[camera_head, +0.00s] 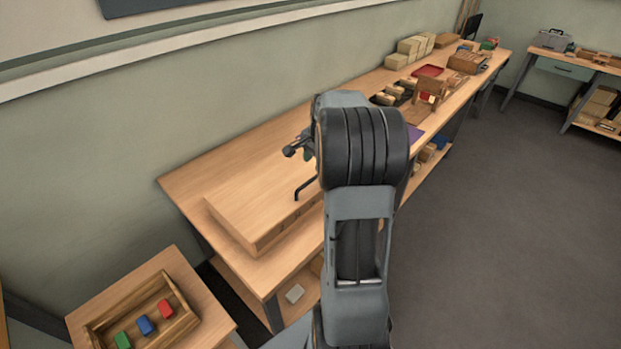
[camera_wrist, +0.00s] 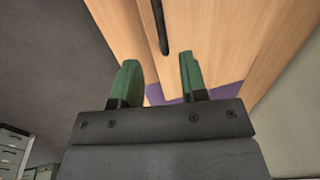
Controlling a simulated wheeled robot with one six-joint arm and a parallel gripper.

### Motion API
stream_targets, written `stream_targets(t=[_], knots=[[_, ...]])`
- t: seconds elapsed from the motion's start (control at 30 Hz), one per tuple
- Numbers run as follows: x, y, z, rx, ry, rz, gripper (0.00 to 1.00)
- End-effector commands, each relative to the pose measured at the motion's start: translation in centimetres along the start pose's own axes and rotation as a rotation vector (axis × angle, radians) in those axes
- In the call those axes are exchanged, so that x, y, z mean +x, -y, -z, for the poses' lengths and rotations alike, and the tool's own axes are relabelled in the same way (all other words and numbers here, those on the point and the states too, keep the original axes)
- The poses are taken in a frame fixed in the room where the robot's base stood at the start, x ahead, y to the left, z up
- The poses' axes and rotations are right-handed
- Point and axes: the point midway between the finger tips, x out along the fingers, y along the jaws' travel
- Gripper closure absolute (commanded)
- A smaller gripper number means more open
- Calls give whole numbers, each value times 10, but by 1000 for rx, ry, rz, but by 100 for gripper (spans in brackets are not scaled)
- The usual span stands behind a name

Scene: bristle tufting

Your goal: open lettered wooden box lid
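A long, low wooden box (camera_head: 262,203) with a flat pale lid lies on the near end of the workbench. A black bar-like handle (camera_head: 305,187) stands on its top, and the lid looks closed. No lettering is readable. In the wrist view, my gripper (camera_wrist: 158,62) has two green fingers standing apart with nothing between them. The black handle (camera_wrist: 161,28) is just beyond the fingertips, over pale wood, and does not look gripped. In the head view, my arm hides most of my gripper and the box's right end.
The workbench (camera_head: 180,183) runs along the wall. Small wooden blocks, a red tray (camera_head: 429,71) and a purple mat (camera_head: 413,134) lie farther along it. A wooden tray (camera_head: 100,324) with green, blue and red blocks stands on a small table at lower left. The floor at right is clear.

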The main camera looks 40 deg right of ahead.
Motion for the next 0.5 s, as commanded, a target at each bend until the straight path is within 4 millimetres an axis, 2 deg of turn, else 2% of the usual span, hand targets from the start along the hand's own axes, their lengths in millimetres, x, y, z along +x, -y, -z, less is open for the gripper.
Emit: stream_targets(t=[0.03,0.2,0.5], knots=[[11,0,-1,-1,4,-4,60],[42,0,-1,-1,3,-3,60],[79,0,0,-1,1,-2,60]])
